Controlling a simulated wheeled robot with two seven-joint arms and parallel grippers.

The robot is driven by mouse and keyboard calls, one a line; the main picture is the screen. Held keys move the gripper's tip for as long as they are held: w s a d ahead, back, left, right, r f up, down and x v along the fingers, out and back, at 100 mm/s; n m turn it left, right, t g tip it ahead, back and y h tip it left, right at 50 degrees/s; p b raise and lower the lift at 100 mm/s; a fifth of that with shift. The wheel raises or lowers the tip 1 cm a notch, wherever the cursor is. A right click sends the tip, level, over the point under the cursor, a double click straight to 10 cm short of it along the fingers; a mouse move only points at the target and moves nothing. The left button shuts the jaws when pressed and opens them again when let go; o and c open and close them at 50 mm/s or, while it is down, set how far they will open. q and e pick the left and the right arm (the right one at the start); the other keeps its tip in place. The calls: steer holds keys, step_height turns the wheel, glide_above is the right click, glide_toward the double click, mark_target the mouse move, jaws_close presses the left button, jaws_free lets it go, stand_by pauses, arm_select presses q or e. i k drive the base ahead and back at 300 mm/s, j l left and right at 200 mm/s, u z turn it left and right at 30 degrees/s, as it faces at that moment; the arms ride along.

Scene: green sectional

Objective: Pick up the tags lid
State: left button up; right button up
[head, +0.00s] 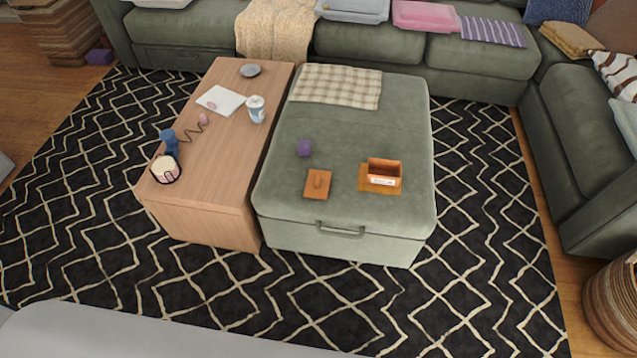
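An orange-brown square lid with a small raised knob, which looks like the tags lid (318,184), lies flat on the green ottoman (400,220) near its front edge. To its right, an open orange-brown box (384,168) with a white label on its front stands on a flat orange-brown base. The label is too small to read. The lid and the box are apart. Neither of my grippers shows in the head view.
A purple block (304,147) sits just behind the lid. The wooden table (205,190) at left holds a cup (256,110), a paper (220,100), a candle jar (165,170) and a blue dumbbell-like item (169,141). Patterned rug lies in front.

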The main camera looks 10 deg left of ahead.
mark_target(317, 183)
steer(key=z, duration=0.55)
steer(key=j+z, duration=0.75)
steer(key=z, duration=0.2)
steer(key=k+j+z, duration=0.1)
steer(key=j+z, duration=0.2)
steer(key=z, duration=0.15)
